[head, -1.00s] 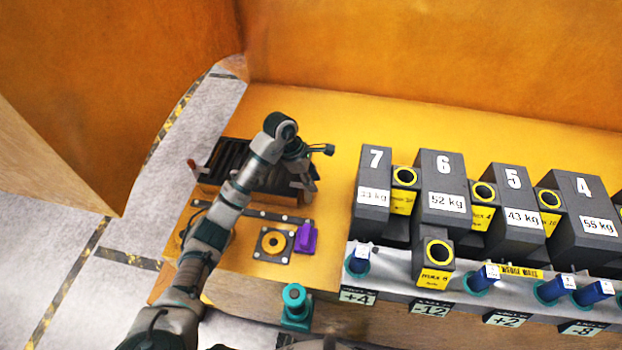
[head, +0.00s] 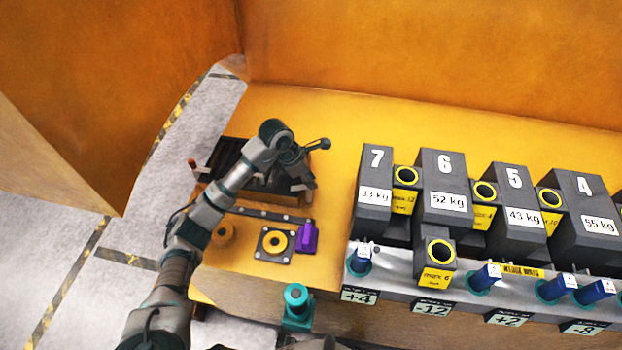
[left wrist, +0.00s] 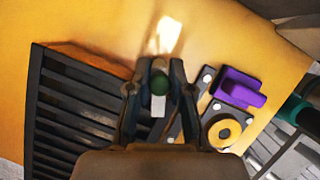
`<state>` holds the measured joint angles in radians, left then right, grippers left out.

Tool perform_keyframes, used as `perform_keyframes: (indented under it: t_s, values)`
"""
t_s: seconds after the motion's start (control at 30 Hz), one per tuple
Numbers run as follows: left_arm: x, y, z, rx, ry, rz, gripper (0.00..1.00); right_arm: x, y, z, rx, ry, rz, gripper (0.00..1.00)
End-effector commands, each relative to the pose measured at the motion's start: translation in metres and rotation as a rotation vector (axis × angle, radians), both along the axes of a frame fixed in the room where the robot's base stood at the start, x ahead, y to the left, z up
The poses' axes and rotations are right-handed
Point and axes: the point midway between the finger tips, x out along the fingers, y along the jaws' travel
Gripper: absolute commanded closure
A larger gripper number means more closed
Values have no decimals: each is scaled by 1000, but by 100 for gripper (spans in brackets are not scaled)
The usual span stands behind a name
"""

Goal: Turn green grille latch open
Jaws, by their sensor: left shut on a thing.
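The grille (head: 226,158) is a dark slatted panel at the left end of the orange bench. It fills the left side of the left wrist view (left wrist: 75,120). The green latch (left wrist: 159,84) shows as a rounded green knob at the grille's edge, between my left fingers. My left gripper (left wrist: 160,72) is shut on it. In the head view my left gripper (head: 301,178) is over the grille's right end, and there I cannot make out the latch. How far the latch is turned is unclear. My right gripper is not in view.
A purple block (head: 308,238) and a yellow ring on a plate (head: 274,243) lie in front of the grille. A teal cylinder (head: 296,300) stands at the front edge. Numbered dark weights (head: 442,190) line the right. The bench behind the grille is clear.

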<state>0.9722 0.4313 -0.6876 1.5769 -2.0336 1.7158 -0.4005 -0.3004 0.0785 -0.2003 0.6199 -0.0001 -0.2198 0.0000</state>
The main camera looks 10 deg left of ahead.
Motion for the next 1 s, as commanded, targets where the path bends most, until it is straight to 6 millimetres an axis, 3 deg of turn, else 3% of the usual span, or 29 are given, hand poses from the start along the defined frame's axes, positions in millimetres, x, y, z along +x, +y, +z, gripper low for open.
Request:
perform_keyframes:
  t_s: [0.47,1.0]
  values:
    - [2,1,0,5,-6,454,100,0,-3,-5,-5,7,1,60]
    - [2,-1,0,2,-7,942,100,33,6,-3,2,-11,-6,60]
